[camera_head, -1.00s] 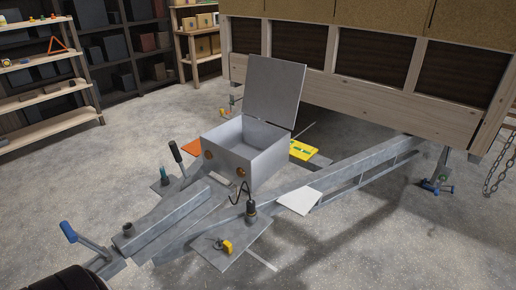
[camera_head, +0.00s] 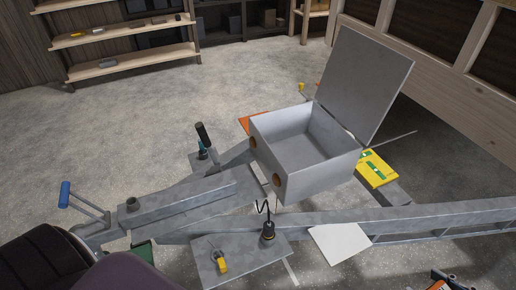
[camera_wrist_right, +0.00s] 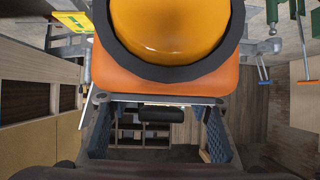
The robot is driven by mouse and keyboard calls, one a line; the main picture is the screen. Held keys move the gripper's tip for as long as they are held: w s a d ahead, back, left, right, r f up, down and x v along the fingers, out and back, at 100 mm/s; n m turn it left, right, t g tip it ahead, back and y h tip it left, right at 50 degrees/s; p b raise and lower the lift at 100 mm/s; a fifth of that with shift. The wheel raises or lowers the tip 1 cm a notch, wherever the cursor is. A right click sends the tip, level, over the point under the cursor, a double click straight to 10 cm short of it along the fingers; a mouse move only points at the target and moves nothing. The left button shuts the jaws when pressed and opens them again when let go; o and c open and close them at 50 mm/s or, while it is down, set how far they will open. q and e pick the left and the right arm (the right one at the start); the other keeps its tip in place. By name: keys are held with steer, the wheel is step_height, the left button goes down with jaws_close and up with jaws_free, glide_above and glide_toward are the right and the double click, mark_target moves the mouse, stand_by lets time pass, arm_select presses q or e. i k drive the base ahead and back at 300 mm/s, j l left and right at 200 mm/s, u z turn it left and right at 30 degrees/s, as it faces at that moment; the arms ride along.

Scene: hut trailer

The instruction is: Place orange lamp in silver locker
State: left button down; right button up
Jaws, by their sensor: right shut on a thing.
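The silver locker (camera_head: 318,170) is an open box on the trailer drawbar, right of the middle in the head view. Its lid (camera_head: 362,85) stands up at the back, and the visible inside looks empty. The orange lamp (camera_wrist_right: 165,80) has an amber lens in a black ring and an orange body, and fills the top of the right wrist view. My right gripper (camera_wrist_right: 160,101) is shut on the lamp's body, one finger on each side. A small dark and orange part (camera_head: 445,280) shows at the head view's bottom right edge; I cannot tell what it is. My left gripper is not in view.
A white sheet (camera_head: 340,243) lies on the frame.

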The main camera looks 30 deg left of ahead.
mark_target(285, 155)
steer(key=i+u, duration=0.2)
steer(key=u, duration=0.25)
steer(key=i+u, duration=0.2)
steer(key=u, duration=0.3)
steer(key=i+l+u, duration=0.2)
steer(key=u, duration=0.25)
steer(key=i+l+u, duration=0.15)
steer(key=u, duration=0.35)
steer(key=l, duration=0.05)
